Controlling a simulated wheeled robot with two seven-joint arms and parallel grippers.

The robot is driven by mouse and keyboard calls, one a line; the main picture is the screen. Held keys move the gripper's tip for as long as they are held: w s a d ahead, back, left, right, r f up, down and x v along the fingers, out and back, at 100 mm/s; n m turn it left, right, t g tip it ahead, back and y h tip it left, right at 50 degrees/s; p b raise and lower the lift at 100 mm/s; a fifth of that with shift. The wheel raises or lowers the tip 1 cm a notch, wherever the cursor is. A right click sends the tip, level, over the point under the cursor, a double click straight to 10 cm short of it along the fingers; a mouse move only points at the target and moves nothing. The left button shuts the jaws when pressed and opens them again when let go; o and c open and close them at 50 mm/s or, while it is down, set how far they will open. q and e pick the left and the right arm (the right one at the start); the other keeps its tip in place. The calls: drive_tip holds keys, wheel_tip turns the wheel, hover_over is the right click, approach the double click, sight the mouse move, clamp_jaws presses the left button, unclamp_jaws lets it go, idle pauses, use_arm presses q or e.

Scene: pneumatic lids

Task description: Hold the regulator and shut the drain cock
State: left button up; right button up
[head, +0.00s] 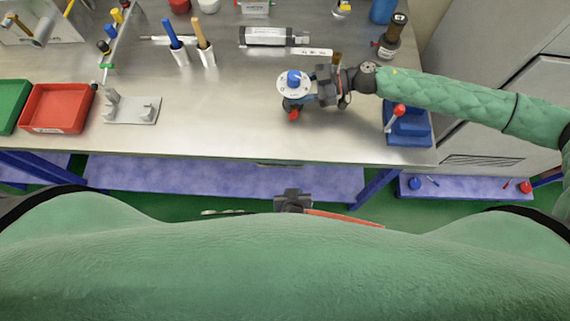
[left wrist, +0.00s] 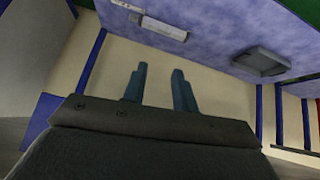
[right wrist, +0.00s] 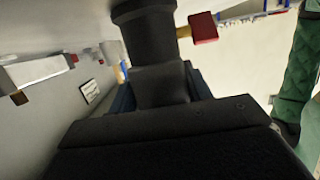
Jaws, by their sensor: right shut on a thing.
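The regulator (head: 294,90) has a white dial with a blue knob on top in the head view. Its dark cylindrical body (right wrist: 155,50) fills the upper middle of the right wrist view. My right gripper (head: 320,88) is shut on it from the right; its fingertips are mostly hidden. The red drain cock (head: 293,114) shows below the dial, and its red handle on a brass stem (right wrist: 203,27) sticks out sideways in the right wrist view. I cannot tell its setting. My left gripper (head: 293,199) is low before the bench, its fingers (left wrist: 160,88) apart and empty.
A grey fixture (head: 132,108) and a red tray (head: 57,108) stand at the left of the metal bench (head: 220,125). A blue stand with a red-tipped lever (head: 408,126) is at the right. A grey cylinder (head: 266,36) lies behind. The bench front middle is clear.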

use_arm(q)
wheel_tip(320, 180, down, 8)
drive_tip(key=a+g, duration=0.1)
drive_tip(key=a, duration=0.1)
drive_tip(key=shift+a+m, duration=0.3)
drive_tip(key=shift+a, duration=0.05)
drive_tip(key=shift+f, duration=0.1)
drive_tip(key=shift+c, duration=0.2)
